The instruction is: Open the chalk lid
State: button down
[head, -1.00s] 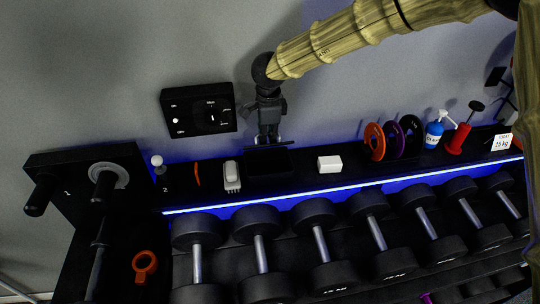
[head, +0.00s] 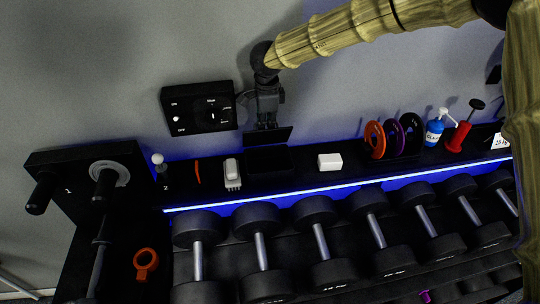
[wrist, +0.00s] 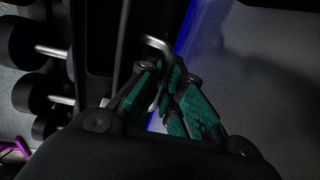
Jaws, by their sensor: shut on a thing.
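The black chalk box (head: 268,160) sits on the shelf below the wall panel, its dark inside partly showing. Its black lid (head: 268,137) stands tilted up at the back edge, its flat face toward the head camera. My gripper (head: 266,124) is right above and behind the lid, pointing down. In the wrist view my gripper (wrist: 165,88), with green pads, is shut at a grey bent bar, the lid handle (wrist: 157,44). The pads partly hide the grip on the handle.
A brush (head: 232,174) lies left of the box and a white block (head: 330,161) right of it. Coloured discs (head: 374,139) and a blue bottle (head: 434,131) stand farther right. A control panel (head: 199,108) is on the wall; dumbbells (head: 260,250) fill the rack below.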

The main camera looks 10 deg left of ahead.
jog(key=c, duration=1.6)
grip_release()
jog(key=shift+r, duration=0.2)
jog(key=shift+r, duration=4.4)
